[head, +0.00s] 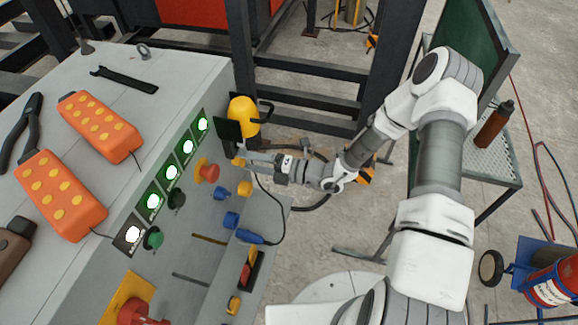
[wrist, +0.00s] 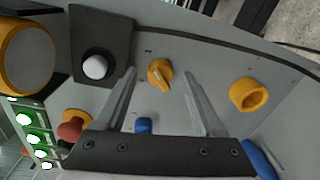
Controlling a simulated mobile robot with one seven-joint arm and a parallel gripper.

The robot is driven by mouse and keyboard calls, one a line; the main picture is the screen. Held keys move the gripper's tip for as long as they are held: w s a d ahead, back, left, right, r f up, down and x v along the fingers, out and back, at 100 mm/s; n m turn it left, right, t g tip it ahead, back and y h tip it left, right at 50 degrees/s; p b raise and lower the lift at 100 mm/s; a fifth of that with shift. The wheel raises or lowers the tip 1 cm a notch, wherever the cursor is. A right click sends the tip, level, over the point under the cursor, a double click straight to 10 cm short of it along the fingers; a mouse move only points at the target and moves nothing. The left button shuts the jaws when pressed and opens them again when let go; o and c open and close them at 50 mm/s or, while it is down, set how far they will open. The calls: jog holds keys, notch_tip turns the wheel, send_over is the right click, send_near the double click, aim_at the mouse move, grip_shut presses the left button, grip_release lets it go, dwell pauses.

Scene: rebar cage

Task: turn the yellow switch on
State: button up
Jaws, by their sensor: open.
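The yellow switch (wrist: 160,73) is a small rotary knob on the grey panel, with a pointer ridge slanting toward the lower right in the wrist view. In the head view it shows as a small yellow patch (head: 238,162) at the tip of my gripper (head: 247,159), partly hidden. In the wrist view my gripper (wrist: 158,84) is open, with one finger on each side of the knob. The fingers look apart from it. I cannot tell how far the tips are from the panel.
Green-lit indicators (head: 171,172) line the panel. Orange pendants (head: 60,195) lie on top.

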jog(key=b+v, duration=0.1)
jog(key=v, duration=1.6)
jog(key=shift+b, duration=0.4)
jog(key=s+d+r+m+h, duration=0.2)
jog(key=s+r+m+h, duration=0.3)
jog(key=r+m, duration=0.3)
jog(key=s+d+r+m+h, duration=0.1)
jog(key=s+r+m+h, duration=0.4)
jog(key=r+m, duration=0.4)
jog(key=s+d+r+m+h, duration=0.2)
jog(key=s+r+m+h, duration=0.3)
jog(key=m, duration=1.2)
notch_tip(320, 180, up, 5)
jog(key=shift+s+d+f+h, duration=0.25)
jog(key=shift+s+d+h, duration=0.1)
jog(key=shift+h, duration=0.35)
